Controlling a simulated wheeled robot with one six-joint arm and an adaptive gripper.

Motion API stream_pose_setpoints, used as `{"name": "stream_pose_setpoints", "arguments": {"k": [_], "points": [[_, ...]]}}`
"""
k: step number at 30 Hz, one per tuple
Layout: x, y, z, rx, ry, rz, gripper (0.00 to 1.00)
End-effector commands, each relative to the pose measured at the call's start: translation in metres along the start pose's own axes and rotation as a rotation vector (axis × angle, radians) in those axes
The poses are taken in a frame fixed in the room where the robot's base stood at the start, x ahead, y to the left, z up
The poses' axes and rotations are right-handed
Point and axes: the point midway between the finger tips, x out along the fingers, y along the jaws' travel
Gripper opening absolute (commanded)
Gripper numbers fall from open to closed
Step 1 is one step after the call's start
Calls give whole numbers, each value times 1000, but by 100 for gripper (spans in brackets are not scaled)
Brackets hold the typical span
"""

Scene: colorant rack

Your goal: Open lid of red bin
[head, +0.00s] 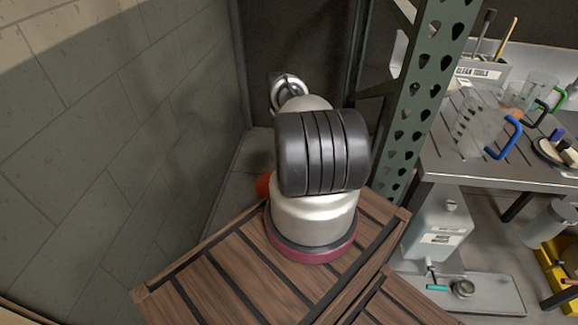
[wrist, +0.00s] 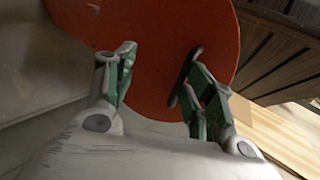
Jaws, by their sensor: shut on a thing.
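In the wrist view, the rounded orange-red lid of the red bin (wrist: 165,35) fills the upper middle. My gripper (wrist: 158,76) has its two green-and-grey fingers spread apart against it, with red surface showing between them. It is shut on the lid, but the exact contact at the fingertips is hard to make out. In the head view my arm hides the gripper and most of the bin. Only a small orange-red piece of the red bin (head: 263,186) shows at the arm's left side. I cannot tell how far the lid is raised.
A slatted wooden surface (head: 215,275) lies below my arm in the head view. A grey block wall (head: 120,120) stands at left. A green perforated post (head: 415,95) rises at right, beside a grey bench (head: 465,170) with clear jugs and a tool holder.

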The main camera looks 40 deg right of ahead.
Motion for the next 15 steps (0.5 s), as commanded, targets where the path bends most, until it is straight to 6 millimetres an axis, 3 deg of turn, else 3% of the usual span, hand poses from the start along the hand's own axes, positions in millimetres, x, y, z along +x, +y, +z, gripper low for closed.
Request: {"name": "stream_pose_setpoints", "arguments": {"k": [10,15], "points": [[1,2,0,3,2,7,33],[-9,-10,0,2,2,8,31]]}}
